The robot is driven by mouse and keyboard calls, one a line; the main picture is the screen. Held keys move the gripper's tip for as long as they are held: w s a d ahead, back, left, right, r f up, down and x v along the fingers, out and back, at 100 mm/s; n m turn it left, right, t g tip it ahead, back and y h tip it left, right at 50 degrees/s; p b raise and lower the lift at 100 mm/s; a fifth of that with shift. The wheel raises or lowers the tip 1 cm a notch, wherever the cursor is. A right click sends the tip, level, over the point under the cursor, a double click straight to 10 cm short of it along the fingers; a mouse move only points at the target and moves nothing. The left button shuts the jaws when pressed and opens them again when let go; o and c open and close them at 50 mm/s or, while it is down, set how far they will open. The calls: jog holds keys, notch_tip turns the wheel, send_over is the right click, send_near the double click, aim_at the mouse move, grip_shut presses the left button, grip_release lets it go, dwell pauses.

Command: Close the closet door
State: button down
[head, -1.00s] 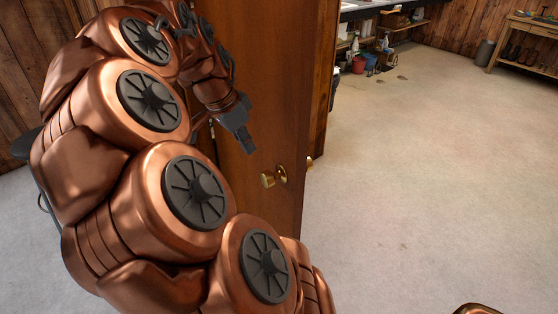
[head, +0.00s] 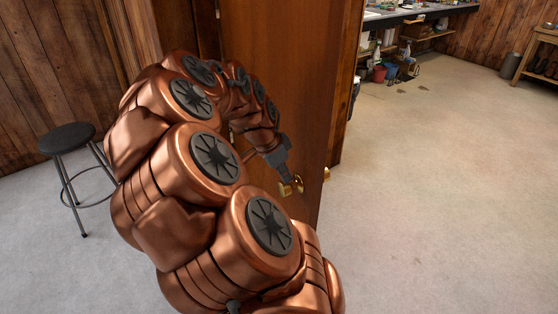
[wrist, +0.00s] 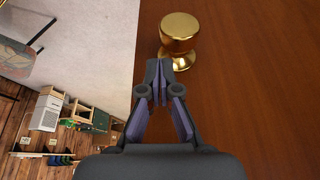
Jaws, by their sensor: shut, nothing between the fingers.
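The closet door (head: 285,60) is a brown wooden panel standing ajar, upright, in the middle of the head view. It fills the right side of the wrist view (wrist: 250,100). A brass knob (head: 297,185) is on its near face, with another knob (head: 326,174) showing past the door's edge. In the wrist view the near knob (wrist: 180,35) is just beyond my fingertips. My gripper (head: 286,177) is shut and empty, close to the near knob and the door face. In the wrist view its fingertips (wrist: 160,75) are together; I cannot tell whether they touch the door.
A black stool (head: 67,138) stands at the left by the plank wall. A counter (head: 415,12) with buckets and bottles below is at the back. A wooden bench (head: 545,50) is at the far right. The pale floor (head: 450,190) on the right is clear.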

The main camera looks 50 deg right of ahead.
aim_at(304, 181)
jog(key=shift+s+d+p, duration=0.2)
jog(key=shift+s+d, duration=0.1)
jog(key=shift+d, duration=0.3)
jog(key=shift+s+d+p, duration=0.2)
jog(key=shift+s+d, duration=0.1)
jog(key=shift+d, duration=0.3)
jog(key=shift+s+d+p, duration=0.2)
jog(key=shift+s+d, duration=0.1)
jog(key=shift+d, duration=0.3)
